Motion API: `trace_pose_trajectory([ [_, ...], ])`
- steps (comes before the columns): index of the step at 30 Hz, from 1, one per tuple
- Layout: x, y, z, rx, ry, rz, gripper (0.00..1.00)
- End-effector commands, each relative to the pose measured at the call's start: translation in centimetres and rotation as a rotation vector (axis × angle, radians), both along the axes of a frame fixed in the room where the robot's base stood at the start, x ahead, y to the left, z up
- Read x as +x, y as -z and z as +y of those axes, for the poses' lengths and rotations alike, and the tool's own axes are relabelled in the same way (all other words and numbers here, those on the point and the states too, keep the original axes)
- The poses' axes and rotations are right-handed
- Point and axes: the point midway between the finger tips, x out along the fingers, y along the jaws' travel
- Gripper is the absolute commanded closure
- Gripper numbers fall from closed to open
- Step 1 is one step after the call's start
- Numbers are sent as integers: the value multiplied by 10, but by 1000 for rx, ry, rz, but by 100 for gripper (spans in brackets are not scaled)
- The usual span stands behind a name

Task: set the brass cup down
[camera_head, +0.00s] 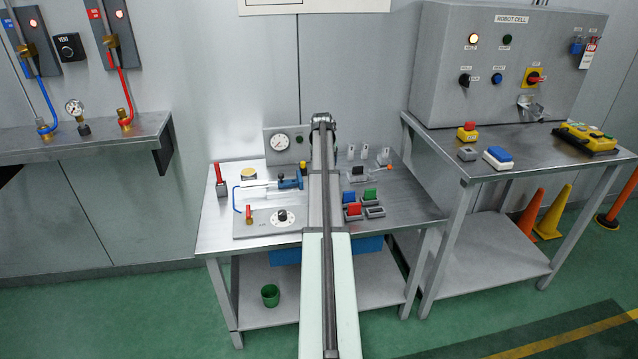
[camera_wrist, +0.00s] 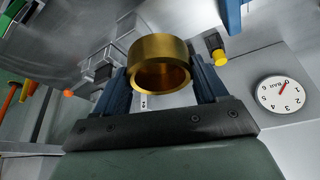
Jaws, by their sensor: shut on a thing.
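The brass cup (camera_wrist: 158,52) is a short, thick-walled golden ring shape, with its round opening facing the wrist camera. My gripper (camera_wrist: 161,82) is shut on it, with one blue finger on each side. The cup tilts in the wrist view, and I cannot tell its height above the table or whether it touches anything. In the head view my own arm hides the gripper and the cup.
The metal workbench (camera_head: 218,239) carries a dial gauge (camera_head: 281,142), a blue valve-like part (camera_head: 290,183), a knob panel (camera_head: 262,230) and several coloured blocks at right. A second table (camera_head: 450,163) stands right. Bare bench shows at the right front.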

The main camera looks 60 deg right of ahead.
Motion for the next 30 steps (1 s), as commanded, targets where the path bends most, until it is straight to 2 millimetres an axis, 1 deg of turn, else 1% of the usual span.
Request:
trace_pose_trajectory([
  [1,18,-2,2,-1,-12,-1,68],
  [3,38,-4,7,0,-11,0,68],
  [6,61,-6,9,0,39,1,68],
  [7,66,-7,9,0,62,0,68],
  [11,68,-9,2,-1,181,0,68],
  [15,64,-11,-8,-2,336,1,68],
  [19,58,-12,-13,-1,509,1,68],
  [24,48,-13,-13,-1,745,1,68],
  [30,39,-13,-8,-2,967,1,68],
])
